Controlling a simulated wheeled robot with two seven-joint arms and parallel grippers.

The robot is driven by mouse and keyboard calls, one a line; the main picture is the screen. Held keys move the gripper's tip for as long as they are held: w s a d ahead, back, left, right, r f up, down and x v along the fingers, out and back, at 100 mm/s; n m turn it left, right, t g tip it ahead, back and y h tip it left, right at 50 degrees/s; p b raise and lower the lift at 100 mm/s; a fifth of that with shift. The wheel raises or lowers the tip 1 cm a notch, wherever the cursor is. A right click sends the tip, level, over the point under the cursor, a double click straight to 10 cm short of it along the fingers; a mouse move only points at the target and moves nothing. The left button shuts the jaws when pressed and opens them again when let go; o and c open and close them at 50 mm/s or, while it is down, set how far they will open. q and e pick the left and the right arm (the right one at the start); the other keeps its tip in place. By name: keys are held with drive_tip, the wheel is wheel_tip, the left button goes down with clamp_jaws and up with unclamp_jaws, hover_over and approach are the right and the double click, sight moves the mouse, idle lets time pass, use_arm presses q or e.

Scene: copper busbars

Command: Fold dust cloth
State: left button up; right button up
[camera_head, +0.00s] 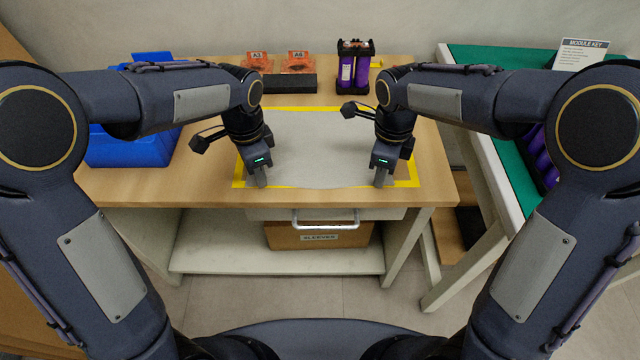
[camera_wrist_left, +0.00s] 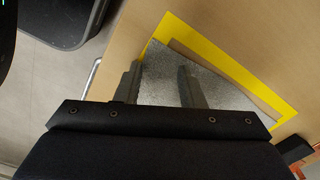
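The grey dust cloth (camera_head: 318,150) lies flat and spread out inside a yellow taped outline (camera_head: 236,178) on the wooden table. My left gripper (camera_head: 261,180) points down at the cloth's near left corner. In the left wrist view its two fingers (camera_wrist_left: 160,84) stand apart, with part of the cloth (camera_wrist_left: 222,90) showing between and beside them; I cannot tell whether they touch it. My right gripper (camera_head: 380,180) points down at the near right corner, and its finger gap cannot be made out.
A blue bin (camera_head: 125,150) stands on the left of the table (camera_head: 430,180). A black block (camera_head: 290,84) with orange-red items and a holder of purple cylinders (camera_head: 355,68) stand at the back. A green-topped bench (camera_head: 505,125) is at right. A drawer handle (camera_head: 325,222) is below the front edge.

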use_arm(q)
drive_tip(key=shift+f, duration=0.1)
clamp_jaws()
use_arm(e)
drive_tip(key=shift+f, duration=0.1)
clamp_jaws()
use_arm(q)
drive_tip(key=shift+a, duration=0.1)
use_arm(e)
drive_tip(key=shift+d, duration=0.1)
